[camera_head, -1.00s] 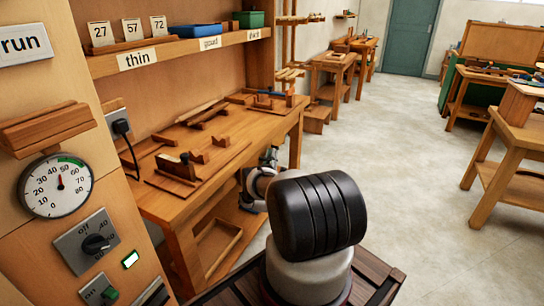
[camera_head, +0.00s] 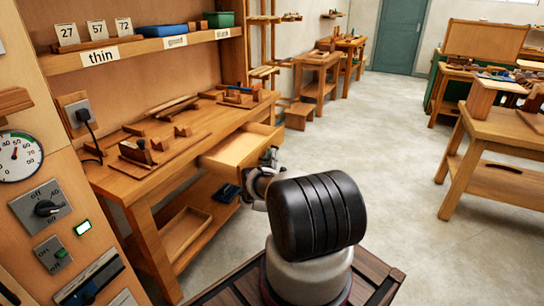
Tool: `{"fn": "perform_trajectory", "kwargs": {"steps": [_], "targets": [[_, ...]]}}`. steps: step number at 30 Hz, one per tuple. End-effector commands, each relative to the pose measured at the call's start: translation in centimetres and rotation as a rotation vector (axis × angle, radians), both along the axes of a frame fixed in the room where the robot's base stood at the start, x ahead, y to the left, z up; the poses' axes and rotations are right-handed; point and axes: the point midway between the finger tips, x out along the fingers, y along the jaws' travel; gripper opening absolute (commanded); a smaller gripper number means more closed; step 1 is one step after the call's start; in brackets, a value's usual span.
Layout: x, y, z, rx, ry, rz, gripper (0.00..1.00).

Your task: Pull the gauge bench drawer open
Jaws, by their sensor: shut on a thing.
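The gauge bench (camera_head: 150,187) is the wooden workbench along the left wall. Its drawer (camera_head: 236,150) stands out from the bench's front, pulled part way open. I see into its top, and its inside looks empty from here. My gripper (camera_head: 268,160) is at the drawer's front panel, shut at its handle. The handle itself is hidden behind my gripper and my black arm link. The front panel's right part shows beside my gripper.
Wooden blocks and a hand plane (camera_head: 137,153) lie on the bench top. A control panel (camera_head: 45,210) stands close at left. The floor (camera_head: 400,200) at right is clear up to another table (camera_head: 510,135).

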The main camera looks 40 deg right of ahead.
Motion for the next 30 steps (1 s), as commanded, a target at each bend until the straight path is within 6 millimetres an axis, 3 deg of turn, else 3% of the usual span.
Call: {"fn": "perform_trajectory", "kwargs": {"steps": [11, 12, 15, 16, 30], "targets": [[0.01, 0.13, -0.11, 0.001, 0.002, 0.001, 0.0], [0.0, 0.12, -0.12, 0.001, 0.002, 0.001, 0.14], [0.0, 0.11, -0.11, 0.001, 0.002, 0.001, 0.32], [0.0, 0.1, -0.1, 0.0, 0.001, 0.001, 0.34], [0.03, 0.06, -0.02, 0.0, 0.001, 0.001, 0.34]]}}
